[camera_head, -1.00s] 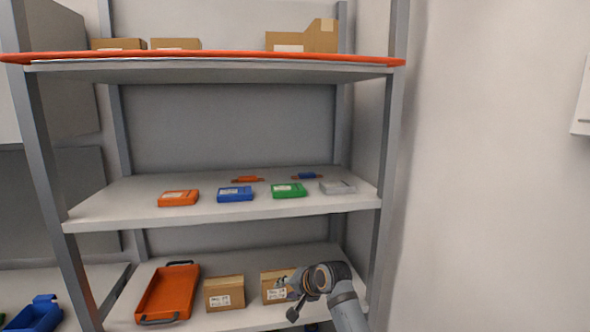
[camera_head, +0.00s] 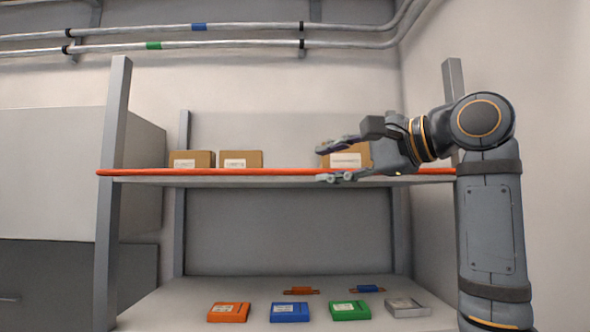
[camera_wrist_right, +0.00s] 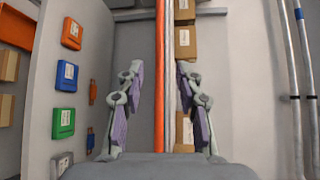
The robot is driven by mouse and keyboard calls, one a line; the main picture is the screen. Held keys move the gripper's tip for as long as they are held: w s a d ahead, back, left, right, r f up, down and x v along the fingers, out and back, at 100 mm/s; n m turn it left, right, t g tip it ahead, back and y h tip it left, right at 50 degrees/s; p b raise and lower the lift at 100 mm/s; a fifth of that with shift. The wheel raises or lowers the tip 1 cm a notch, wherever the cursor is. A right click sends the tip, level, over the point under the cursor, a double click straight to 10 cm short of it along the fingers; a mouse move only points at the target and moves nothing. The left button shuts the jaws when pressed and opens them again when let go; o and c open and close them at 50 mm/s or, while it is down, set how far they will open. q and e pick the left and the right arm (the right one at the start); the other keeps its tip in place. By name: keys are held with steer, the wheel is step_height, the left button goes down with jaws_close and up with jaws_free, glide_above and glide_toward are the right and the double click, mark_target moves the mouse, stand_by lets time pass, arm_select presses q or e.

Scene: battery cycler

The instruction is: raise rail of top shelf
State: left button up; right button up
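The orange rail (camera_head: 250,171) runs along the front edge of the top shelf (camera_head: 415,181) and looks level with it. In the right wrist view the rail (camera_wrist_right: 160,40) runs lengthwise between my fingers. My right gripper (camera_head: 328,162) is open, with one finger above the rail and one below, near the right part of the shelf. The right wrist view also shows the gripper (camera_wrist_right: 158,70) with a gap on both sides of the rail. My left gripper is not in view.
Cardboard boxes (camera_head: 240,159) stand on the top shelf; one (camera_head: 347,156) is partly behind my right gripper. Orange, blue, green (camera_head: 349,310) and grey cases lie on the shelf below. A grey post (camera_head: 113,200) stands at the left. Pipes (camera_head: 240,42) run along the wall above.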

mark_target(295, 171)
steer(key=p+x, duration=0.1)
steer(key=x, duration=0.2)
steer(key=p+x, duration=0.1)
steer(key=x, duration=0.2)
steer(key=p+x, duration=0.1)
steer(key=x, duration=0.2)
steer(key=shift+s+a+r, duration=0.15)
steer(key=shift+s+a, duration=0.05)
steer(key=shift+a, duration=0.15)
steer(key=shift+w+p, duration=0.2)
steer(key=shift+p, duration=0.1)
steer(key=shift+w, duration=0.1)
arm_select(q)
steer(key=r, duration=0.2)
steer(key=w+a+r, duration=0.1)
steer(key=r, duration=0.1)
arm_select(e)
jaws_close()
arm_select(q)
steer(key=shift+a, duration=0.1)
